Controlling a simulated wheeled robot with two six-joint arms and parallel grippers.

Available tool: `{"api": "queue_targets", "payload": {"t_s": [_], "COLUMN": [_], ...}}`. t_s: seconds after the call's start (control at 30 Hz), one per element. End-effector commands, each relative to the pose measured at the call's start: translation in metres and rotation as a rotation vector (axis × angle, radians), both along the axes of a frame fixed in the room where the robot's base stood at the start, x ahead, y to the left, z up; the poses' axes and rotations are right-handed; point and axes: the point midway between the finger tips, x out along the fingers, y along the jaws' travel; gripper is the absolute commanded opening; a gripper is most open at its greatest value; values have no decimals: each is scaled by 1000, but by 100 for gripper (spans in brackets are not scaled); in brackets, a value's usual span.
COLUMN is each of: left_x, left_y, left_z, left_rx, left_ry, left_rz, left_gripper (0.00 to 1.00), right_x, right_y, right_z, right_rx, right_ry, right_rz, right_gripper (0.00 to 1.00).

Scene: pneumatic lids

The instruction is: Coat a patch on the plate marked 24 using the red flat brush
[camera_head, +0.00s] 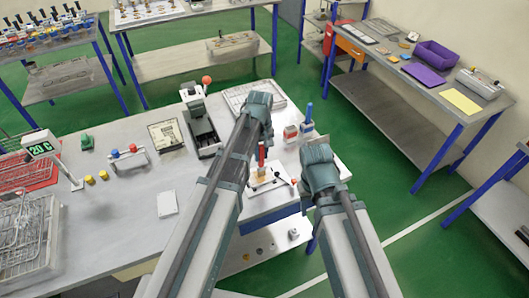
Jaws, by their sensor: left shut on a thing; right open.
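My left gripper (262,140) is shut on the red flat brush (261,153), whose red handle shows just below my wrist. The brush stands roughly upright over a pale plate (272,184) near the table's right end; I cannot tell whether its bristles touch it. The fingers are mostly hidden by the wrist. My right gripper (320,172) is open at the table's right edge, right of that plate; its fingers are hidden. No number 24 can be read on any plate. Another small white plate (167,203) lies flat on the table, left of my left arm.
A blue-handled brush (309,113) stands behind my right gripper, beside a red-and-white container (290,132).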

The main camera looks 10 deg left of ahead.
Motion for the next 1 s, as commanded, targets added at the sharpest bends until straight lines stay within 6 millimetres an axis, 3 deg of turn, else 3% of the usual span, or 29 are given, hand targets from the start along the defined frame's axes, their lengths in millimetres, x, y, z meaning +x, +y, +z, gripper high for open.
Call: {"api": "queue_targets", "payload": {"t_s": [0.2, 0.53, 1.0], "left_x": [-12, -15, -32], "left_y": [16, 21, 46], "left_z": [-1, -1, 1], "left_rx": [1, 2, 2], "left_ry": [1, 2, 1], "left_rz": [1, 1, 0], "left_gripper": [0, 0, 0], "right_x": [0, 0, 0], "right_y": [0, 0, 0], "right_z": [-1, -1, 1], "right_rx": [0, 0, 0], "right_ry": [0, 0, 0], "right_rz": [0, 0, 0], "right_gripper": [50, 50, 50]}}
